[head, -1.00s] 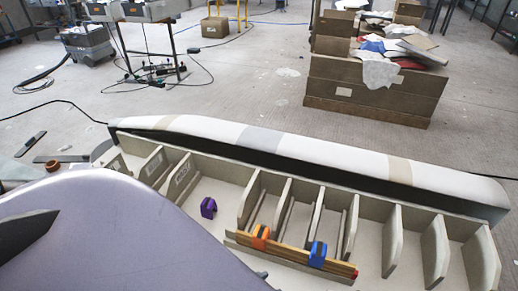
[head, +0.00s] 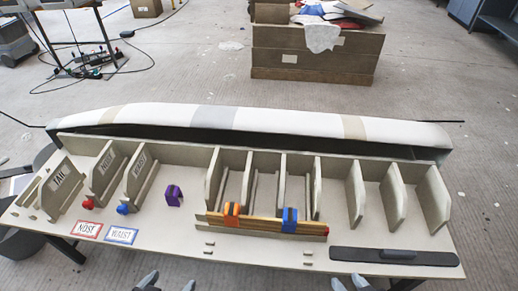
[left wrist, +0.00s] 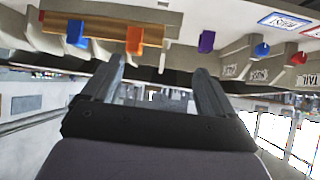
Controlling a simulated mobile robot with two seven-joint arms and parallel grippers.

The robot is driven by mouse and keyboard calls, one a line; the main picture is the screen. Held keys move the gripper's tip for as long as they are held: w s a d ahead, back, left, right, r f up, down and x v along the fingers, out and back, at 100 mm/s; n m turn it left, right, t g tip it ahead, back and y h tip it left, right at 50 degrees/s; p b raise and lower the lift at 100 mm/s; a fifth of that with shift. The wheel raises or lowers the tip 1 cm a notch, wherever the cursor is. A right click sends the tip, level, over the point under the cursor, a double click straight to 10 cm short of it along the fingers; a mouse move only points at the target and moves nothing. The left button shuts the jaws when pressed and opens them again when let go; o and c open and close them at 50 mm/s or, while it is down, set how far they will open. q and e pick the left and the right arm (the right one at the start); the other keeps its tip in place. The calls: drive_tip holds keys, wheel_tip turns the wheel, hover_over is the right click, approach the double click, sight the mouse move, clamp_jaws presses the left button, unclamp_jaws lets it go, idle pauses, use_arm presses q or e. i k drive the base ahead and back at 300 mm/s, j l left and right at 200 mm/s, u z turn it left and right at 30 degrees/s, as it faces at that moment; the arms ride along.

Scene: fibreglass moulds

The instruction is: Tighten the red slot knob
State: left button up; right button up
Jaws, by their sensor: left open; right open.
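The red knob (head: 88,204) sits at the foot of the upright second from the left on the mould table, behind the red-framed NOSE card (head: 86,229). It also shows at the right of the left wrist view (left wrist: 298,58), where the scene appears upside down. My left gripper (head: 170,283) shows only its fingertips at the bottom edge of the head view, apart and empty, in front of the table and right of the knob. In the left wrist view its fingers (left wrist: 160,70) are spread with nothing between them. My right gripper (head: 349,283) shows open fingertips at the bottom edge.
A blue knob (head: 122,209) sits right of the red one, near the WAIST card (head: 121,235). A purple clamp (head: 174,195) stands beyond. Orange (head: 231,214) and blue (head: 289,219) clamps grip wooden strips (head: 260,224). A black handled board (head: 394,256) lies front right.

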sight(88, 205)
drive_tip(key=u, duration=1.5)
